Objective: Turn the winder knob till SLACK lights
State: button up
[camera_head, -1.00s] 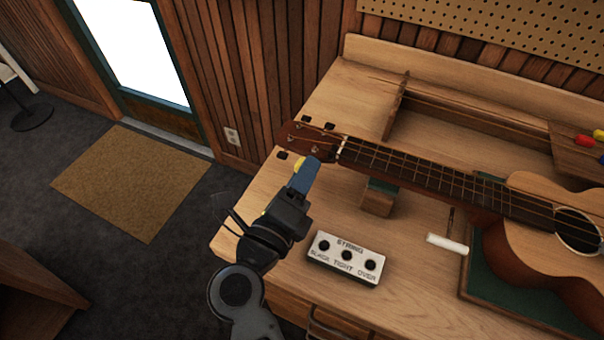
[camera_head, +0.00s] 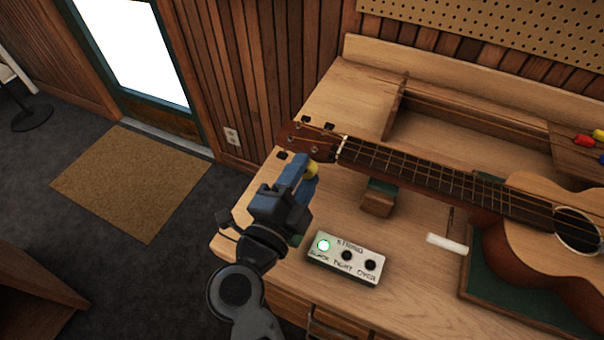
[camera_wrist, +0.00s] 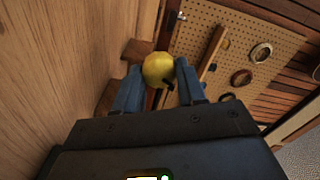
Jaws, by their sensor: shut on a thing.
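My gripper (camera_head: 306,174) is at the head of the ukulele (camera_head: 535,205), at the bench's left end. Its blue fingers are shut on the yellow winder knob (camera_wrist: 158,69), which sits between the fingertips in the wrist view. In the head view the yellow knob (camera_head: 312,170) shows only in part past the fingers. The white STRING box (camera_head: 345,272) lies on the bench in front, with SLACK, TIGHT and OVER lamps. The SLACK lamp (camera_head: 323,245) glows green. The TIGHT lamp (camera_head: 346,255) and the OVER lamp (camera_head: 370,265) are dark.
A wooden neck rest (camera_head: 378,203) stands under the ukulele's neck. A white stick-like piece (camera_head: 447,244) lies on the bench, beside the green mat (camera_head: 480,285) under the body. A pegboard (camera_head: 490,25) is on the back wall. Open floor with a brown doormat (camera_head: 130,180) lies left.

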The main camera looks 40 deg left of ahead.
jog(key=shift+n, duration=0.5)
jog(key=o, duration=0.8)
jog(key=shift+s, duration=0.1)
jog(key=b+v, duration=0.1)
jog(key=v, duration=0.6)
jog(key=shift+s+d, duration=0.1)
jog(key=shift+s, duration=0.25)
jog(key=shift+f, duration=0.1)
